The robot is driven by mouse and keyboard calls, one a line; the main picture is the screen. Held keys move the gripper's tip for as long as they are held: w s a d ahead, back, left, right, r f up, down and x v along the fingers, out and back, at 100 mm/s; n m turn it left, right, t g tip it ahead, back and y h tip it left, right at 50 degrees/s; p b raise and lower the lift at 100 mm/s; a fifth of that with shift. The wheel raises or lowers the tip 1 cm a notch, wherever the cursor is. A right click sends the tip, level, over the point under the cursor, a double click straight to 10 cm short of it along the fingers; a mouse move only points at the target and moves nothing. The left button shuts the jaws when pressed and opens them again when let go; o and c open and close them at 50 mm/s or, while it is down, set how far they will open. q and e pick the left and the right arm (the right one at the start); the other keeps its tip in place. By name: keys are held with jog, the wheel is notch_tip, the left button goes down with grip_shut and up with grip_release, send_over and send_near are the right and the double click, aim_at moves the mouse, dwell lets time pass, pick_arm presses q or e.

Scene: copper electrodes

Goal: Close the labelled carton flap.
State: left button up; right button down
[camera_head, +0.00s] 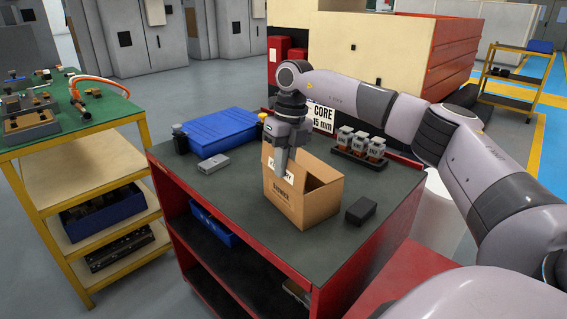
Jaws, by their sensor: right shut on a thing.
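A brown cardboard carton (317,207) stands on the dark green top of the red cart, with its top open. A flap with a white label (288,178) shows at the carton's left side, partly hidden by my gripper. My right gripper (282,171) comes down from above at this flap, its fingers pointing down, and is shut on it. The far inside of the carton is partly visible; its floor is hidden. My left gripper is not in view.
A blue case (222,131) and a small grey box (213,164) lie left of the carton. A black block (361,210) lies to its right. A rack of small electrode parts (361,150) and a white sign (321,117) stand behind. Green top shows bare in front of the blue case.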

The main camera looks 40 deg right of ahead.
jog(key=y, duration=0.1)
jog(key=d+y+p, duration=0.1)
jog(key=y, duration=0.1)
jog(key=y+p, duration=0.1)
jog(key=shift+d+f, duration=0.15)
jog(key=shift+d, duration=0.1)
jog(key=shift+d+f+t+y, duration=0.15)
jog(key=shift+t+y, duration=0.05)
jog(key=shift+y, duration=0.45)
jog(key=shift+d+f+t+y, duration=0.1)
jog(key=shift+t+y, duration=0.1)
jog(key=shift+y, duration=0.45)
jog(key=c, duration=1.3)
grip_release()
jog(key=shift+d+r, duration=0.1)
jog(key=shift+v, duration=3.45)
